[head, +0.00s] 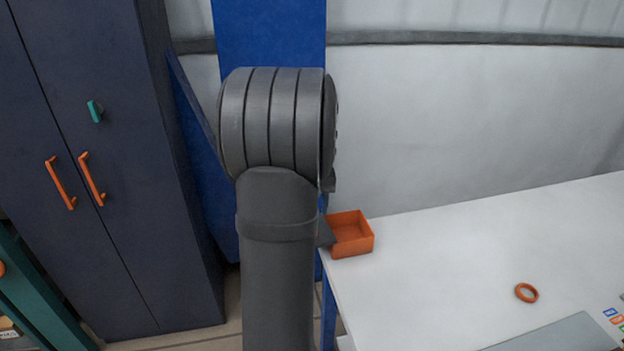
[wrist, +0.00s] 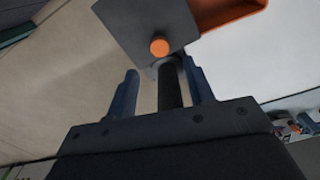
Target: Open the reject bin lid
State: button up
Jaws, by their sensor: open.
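The reject bin is an orange open-topped box (head: 350,235) at the table's left back corner; its inside shows in the head view. A dark grey flat plate, apparently its lid (head: 326,234), sits at the box's left side, partly hidden by my arm. In the wrist view the plate (wrist: 135,28) carries a round orange knob (wrist: 160,46), and an orange bin part (wrist: 228,12) shows beside it. My gripper (wrist: 163,85) is open just below the plate, with a dark round post (wrist: 171,85) between its blue fingers. Contact cannot be told. The head view hides my gripper behind my arm.
The white table (head: 440,240) is mostly clear, with an orange ring (head: 526,293) and a grey panel (head: 560,335) towards the front. A dark cabinet (head: 110,200) with orange handles stands at the left. A blue post (head: 270,35) rises behind my arm.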

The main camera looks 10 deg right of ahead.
notch_tip(320, 180, up, 10)
jog(key=shift+f, duration=0.2)
notch_tip(320, 180, down, 18)
jog(key=shift+r, duration=0.25)
dwell(0.6)
jog(key=shift+f, duration=0.15)
jog(key=shift+s+d+r+n, duration=0.2)
jog(key=shift+s+d+n, duration=0.05)
jog(key=shift+d+n, duration=0.25)
dwell(1.8)
jog(key=shift+o, duration=0.4)
